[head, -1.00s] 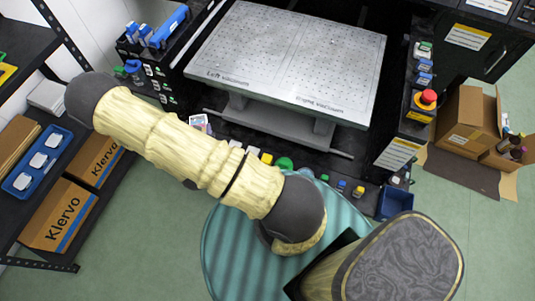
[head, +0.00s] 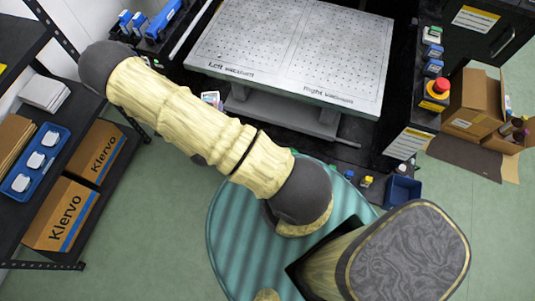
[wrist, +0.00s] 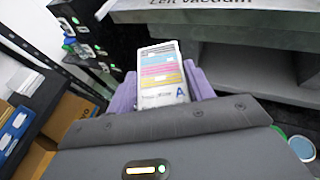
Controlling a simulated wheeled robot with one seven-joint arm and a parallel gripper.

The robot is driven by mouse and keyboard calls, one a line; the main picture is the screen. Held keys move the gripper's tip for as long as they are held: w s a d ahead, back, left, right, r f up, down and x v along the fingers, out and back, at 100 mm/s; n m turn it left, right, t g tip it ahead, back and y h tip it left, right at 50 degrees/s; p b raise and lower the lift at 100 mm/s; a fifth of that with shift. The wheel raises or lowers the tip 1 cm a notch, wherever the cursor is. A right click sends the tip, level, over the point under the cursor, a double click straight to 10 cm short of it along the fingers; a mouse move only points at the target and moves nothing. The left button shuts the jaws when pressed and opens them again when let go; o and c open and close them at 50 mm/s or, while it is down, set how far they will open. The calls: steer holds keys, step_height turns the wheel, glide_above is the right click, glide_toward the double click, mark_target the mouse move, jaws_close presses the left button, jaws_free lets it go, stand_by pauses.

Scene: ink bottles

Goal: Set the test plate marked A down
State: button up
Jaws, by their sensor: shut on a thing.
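The test plate marked A (wrist: 162,72) is a small white card with coloured stripes and a blue letter A. My gripper (wrist: 163,88) is shut on it, with a purple finger at each side. The plate stands out ahead of the fingers, below the front edge of the vacuum table in the wrist view. In the head view a small part of the plate (head: 211,98) shows above my arm, left of the table's base. My arm hides the gripper there. I cannot tell whether the plate touches anything below.
The perforated vacuum table (head: 300,45) is bare. A red button (head: 440,86) stands right of it, and a blue bin (head: 401,190) sits below. A shelf at left holds a blue tray (head: 38,160) and Klervo boxes (head: 60,214). Open cardboard boxes (head: 472,105) stand at right.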

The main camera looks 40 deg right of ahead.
steer(key=w+f+m+g+h+b, duration=0.2)
steer(key=w+f+b, duration=0.2)
steer(key=f+b, duration=0.8)
steer(key=w+f+m+g+h+b, duration=0.1)
steer(key=w+f+m+h+b, duration=0.1)
steer(key=f+b, duration=1)
steer(key=shift+w+m+g+h+b, duration=0.4)
steer(key=shift+w+b, duration=0.5)
steer(key=shift+b, duration=3.45)
steer(key=shift+a, duration=0.1)
steer(key=shift+f+b, duration=1)
steer(key=shift+f, duration=2.2)
steer(key=shift+f, duration=0.15)
step_height(320, 180, down, 4)
steer(key=shift+w+r+b, duration=0.1)
steer(key=shift+r+b, duration=0.1)
steer(key=shift+b, duration=0.45)
steer(key=shift+a+r, duration=0.1)
